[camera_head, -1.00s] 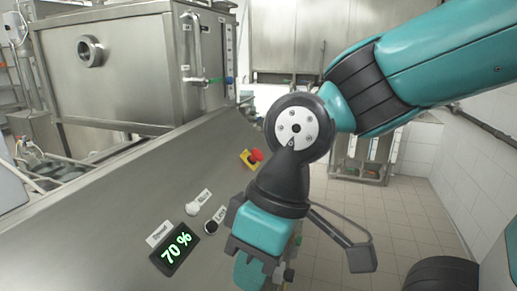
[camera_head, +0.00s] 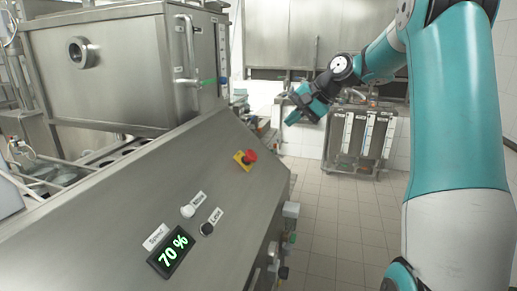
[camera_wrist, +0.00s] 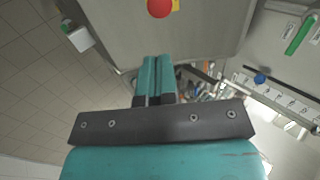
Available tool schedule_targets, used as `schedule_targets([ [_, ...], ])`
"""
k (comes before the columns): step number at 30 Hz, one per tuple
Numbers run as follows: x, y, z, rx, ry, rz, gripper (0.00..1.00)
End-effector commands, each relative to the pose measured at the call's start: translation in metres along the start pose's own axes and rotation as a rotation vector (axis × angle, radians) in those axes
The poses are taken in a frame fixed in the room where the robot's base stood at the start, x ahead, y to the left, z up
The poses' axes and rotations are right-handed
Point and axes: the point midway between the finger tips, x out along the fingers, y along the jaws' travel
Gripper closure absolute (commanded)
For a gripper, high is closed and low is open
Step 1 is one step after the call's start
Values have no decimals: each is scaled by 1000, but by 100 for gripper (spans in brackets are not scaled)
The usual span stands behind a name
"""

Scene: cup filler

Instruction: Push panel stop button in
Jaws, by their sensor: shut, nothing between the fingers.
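The red mushroom stop button (camera_head: 250,155) sits on a yellow plate (camera_head: 239,158) at the upper right of the sloped steel panel (camera_head: 120,215). In the wrist view the red button (camera_wrist: 160,8) shows at the top edge, partly cut off, ahead of the fingertips. My gripper (camera_head: 292,118) is up and to the right of the button in the head view, apart from it. In the wrist view its two teal fingers (camera_wrist: 157,60) are together, with nothing between them.
A display reading 70 % (camera_head: 173,250), a white knob (camera_head: 188,211) and a black knob (camera_head: 207,229) are lower on the panel. A steel tank (camera_head: 110,65) stands behind. The tiled floor (camera_head: 330,220) right of the panel is clear.

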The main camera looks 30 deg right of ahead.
Motion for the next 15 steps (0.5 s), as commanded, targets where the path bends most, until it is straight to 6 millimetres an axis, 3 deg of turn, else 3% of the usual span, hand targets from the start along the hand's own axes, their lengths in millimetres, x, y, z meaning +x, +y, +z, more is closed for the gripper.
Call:
schedule_targets([
  [8, 2, -1, 1, -2, -2, 1, 100],
  [15, 32, -2, 3, -2, -8, 3, 100],
])
